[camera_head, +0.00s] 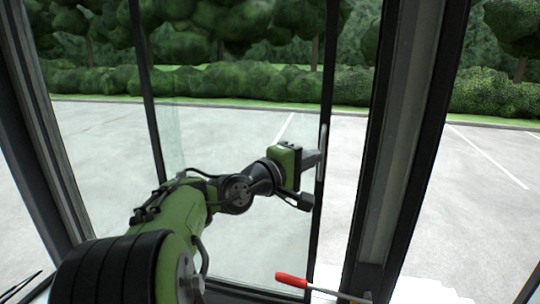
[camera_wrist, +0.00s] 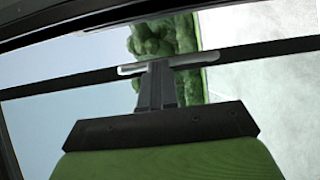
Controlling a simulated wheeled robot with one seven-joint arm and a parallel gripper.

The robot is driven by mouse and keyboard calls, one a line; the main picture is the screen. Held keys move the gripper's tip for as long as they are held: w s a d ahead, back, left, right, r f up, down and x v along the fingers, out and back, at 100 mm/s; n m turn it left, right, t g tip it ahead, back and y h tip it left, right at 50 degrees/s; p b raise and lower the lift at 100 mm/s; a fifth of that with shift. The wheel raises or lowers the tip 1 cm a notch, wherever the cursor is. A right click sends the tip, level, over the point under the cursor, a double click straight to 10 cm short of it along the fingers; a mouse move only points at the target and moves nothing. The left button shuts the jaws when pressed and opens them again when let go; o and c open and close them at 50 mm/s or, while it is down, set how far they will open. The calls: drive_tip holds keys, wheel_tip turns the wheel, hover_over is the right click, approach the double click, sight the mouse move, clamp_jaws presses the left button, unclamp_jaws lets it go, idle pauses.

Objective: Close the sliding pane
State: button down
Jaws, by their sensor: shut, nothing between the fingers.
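The sliding pane (camera_head: 240,225) is a clear glass panel with thin dark uprights, in the middle of the head view. A pale grey upright handle (camera_head: 321,145) sits on its right upright. A gap shows between that upright and the thick post to the right. My gripper (camera_head: 316,158) is shut and empty, its tips at the handle. In the wrist view the fingers (camera_wrist: 158,72) overlap the handle bar (camera_wrist: 185,60), which crosses behind their tips along the dark upright (camera_wrist: 260,50). I cannot tell whether they touch it.
A thick grey and black post (camera_head: 385,150) stands right of the gap. A red-handled tool (camera_head: 291,280) lies low in front of the gap, its shaft reaching toward the post's foot. A dark frame (camera_head: 45,150) bounds the left. Outside are paving and hedges.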

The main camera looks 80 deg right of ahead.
drive_tip(key=s, duration=0.8)
drive_tip(key=shift+a+r, duration=0.15)
drive_tip(key=shift+a, duration=0.25)
